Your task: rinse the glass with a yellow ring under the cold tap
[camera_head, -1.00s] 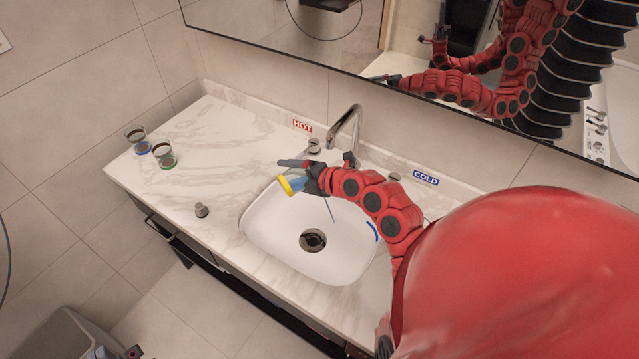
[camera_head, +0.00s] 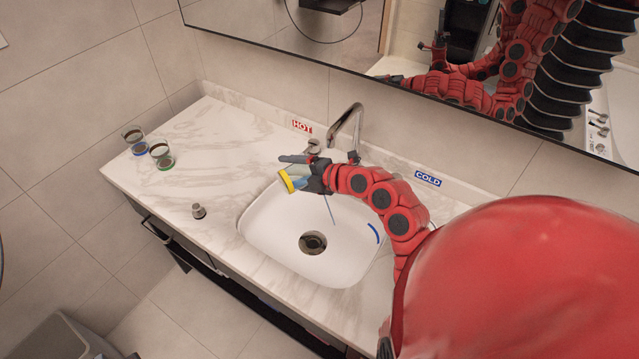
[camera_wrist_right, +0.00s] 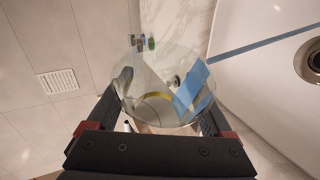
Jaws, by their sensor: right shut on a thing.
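The glass with a yellow ring (camera_head: 289,180) is held tilted over the back left part of the sink basin (camera_head: 270,235), its yellow-ringed end pointing left. My right gripper (camera_head: 303,174) is shut on it, just left of the spout's tip. In the right wrist view the clear glass (camera_wrist_right: 158,85) sits between the fingers, with a blue patch showing on or through it. The tap (camera_head: 357,125) curves over the back of the sink. The COLD label (camera_head: 428,179) is on the backsplash right of it; my right arm hides the cold handle. My left gripper is not in view.
The HOT label (camera_head: 302,126) is above the hot handle (camera_head: 314,146). Two glasses, blue-ringed (camera_head: 138,149) and green-ringed (camera_head: 164,162), stand at the counter's left end. A small metal piece (camera_head: 198,211) is left of the sink. A thin blue line (camera_head: 329,209) and blue arc (camera_head: 374,233) show at the basin.

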